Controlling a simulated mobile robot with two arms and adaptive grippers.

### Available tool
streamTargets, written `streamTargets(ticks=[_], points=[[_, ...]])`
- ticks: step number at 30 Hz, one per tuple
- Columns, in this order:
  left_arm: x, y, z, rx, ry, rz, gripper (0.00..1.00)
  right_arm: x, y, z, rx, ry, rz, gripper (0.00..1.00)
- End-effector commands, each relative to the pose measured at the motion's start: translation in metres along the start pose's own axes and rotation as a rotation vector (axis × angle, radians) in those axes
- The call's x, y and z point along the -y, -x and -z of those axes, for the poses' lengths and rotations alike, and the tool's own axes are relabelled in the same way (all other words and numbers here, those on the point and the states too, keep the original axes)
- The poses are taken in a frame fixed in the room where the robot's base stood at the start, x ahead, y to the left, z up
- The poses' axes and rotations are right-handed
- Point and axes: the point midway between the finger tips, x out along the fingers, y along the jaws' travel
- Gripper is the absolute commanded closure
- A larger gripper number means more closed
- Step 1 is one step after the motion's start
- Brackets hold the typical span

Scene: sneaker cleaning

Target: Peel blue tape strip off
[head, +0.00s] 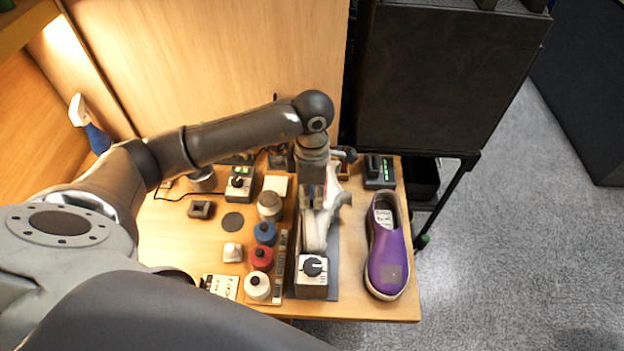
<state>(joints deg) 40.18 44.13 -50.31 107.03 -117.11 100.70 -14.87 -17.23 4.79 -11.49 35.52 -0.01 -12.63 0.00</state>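A white sneaker (316,232) stands on a dark mat in the middle of the workbench, partly hidden by my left arm and gripper. My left gripper (319,192) points down over the upper part of this shoe. Its fingertips are small and overlap the shoe, so I cannot tell whether they are open or shut, or touching it. A little blue shows close to the fingers, but I cannot make out a tape strip clearly. My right gripper is not in view.
A purple slip-on shoe (386,250) stands at the bench's right edge. Several bottles with white, red and blue bodies, such as the red one (261,258), line the mat's left side. A dial box (312,270) sits in front of the shoe. A black cabinet (440,80) stands behind.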

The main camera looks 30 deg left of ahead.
Motion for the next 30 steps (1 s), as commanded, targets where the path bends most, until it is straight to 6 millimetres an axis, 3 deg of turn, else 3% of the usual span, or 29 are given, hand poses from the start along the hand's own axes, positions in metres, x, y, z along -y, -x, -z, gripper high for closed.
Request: streamTargets(ticks=[10, 14, 30], points=[[0.0002, -0.0056, 0.0002, -0.001, 0.0, 0.0, 0.86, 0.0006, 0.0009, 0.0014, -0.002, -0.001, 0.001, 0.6], [0.0002, -0.0054, 0.0002, -0.001, 0.0, 0.0, 1.0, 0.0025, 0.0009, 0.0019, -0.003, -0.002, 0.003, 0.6], [-0.0001, -0.0007, -0.0006, 0.0, 0.0, -0.001, 1.0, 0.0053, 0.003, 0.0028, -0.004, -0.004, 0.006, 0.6]])
